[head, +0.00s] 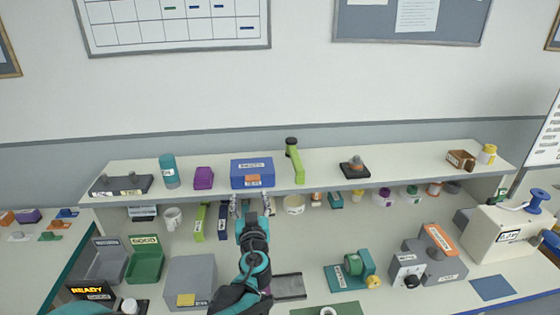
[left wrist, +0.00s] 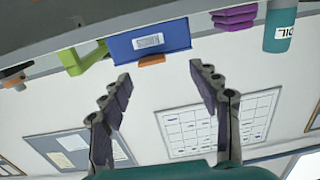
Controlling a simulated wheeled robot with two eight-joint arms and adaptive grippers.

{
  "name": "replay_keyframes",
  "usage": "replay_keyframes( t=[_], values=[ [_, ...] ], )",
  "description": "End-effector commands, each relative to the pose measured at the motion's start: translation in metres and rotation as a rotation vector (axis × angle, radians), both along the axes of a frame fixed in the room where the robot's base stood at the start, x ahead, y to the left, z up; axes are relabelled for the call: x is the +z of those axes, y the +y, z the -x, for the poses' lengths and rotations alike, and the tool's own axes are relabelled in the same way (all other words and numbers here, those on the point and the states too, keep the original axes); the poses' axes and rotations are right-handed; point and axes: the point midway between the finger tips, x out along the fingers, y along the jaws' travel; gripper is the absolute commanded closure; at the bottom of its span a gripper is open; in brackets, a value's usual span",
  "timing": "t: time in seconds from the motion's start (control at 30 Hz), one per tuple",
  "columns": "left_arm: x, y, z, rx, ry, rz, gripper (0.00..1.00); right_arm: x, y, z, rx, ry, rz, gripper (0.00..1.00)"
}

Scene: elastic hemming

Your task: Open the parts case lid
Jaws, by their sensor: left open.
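The parts case appears to be the blue box (head: 240,177) on the upper shelf, with a white label on its front and an orange tab (head: 253,181) at its lower front. Its lid looks closed. In the left wrist view, which is upside down, the blue case (left wrist: 120,48) and its orange tab (left wrist: 151,60) lie ahead between the fingertips. My left gripper (head: 251,204) is open and empty, just below and in front of the case, with its fingers pointing at it. In the wrist view the gripper (left wrist: 160,75) appears apart from the case. My right gripper is out of view.
The shelf (head: 325,180) also holds a purple stack (head: 204,178) and a teal bottle (head: 169,172) left of the case, and a green arm-like tool (head: 295,165) close on its right. Below stand bins, a grey box (head: 190,280) and machines. The air above the shelf is clear.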

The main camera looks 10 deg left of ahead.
Motion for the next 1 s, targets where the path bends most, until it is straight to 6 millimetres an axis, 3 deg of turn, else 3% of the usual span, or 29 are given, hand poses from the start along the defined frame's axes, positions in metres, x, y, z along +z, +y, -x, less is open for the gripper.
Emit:
replay_keyframes(
  t=[0.13, 0.6, 0.97, 1.0],
  values=[
    [0.001, -0.006, -0.011, -0.019, -0.022, -0.002, 0.38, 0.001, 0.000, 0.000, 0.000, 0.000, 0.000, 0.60],
    [0.000, 0.013, -0.075, -0.018, -0.022, -0.001, 0.38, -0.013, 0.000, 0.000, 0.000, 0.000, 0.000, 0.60],
    [0.001, 0.015, -0.081, -0.018, -0.021, -0.001, 0.38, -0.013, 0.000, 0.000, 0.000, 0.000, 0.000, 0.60],
    [0.001, 0.015, -0.081, -0.018, -0.021, -0.001, 0.48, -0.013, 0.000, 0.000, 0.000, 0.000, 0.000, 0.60]
  ],
)
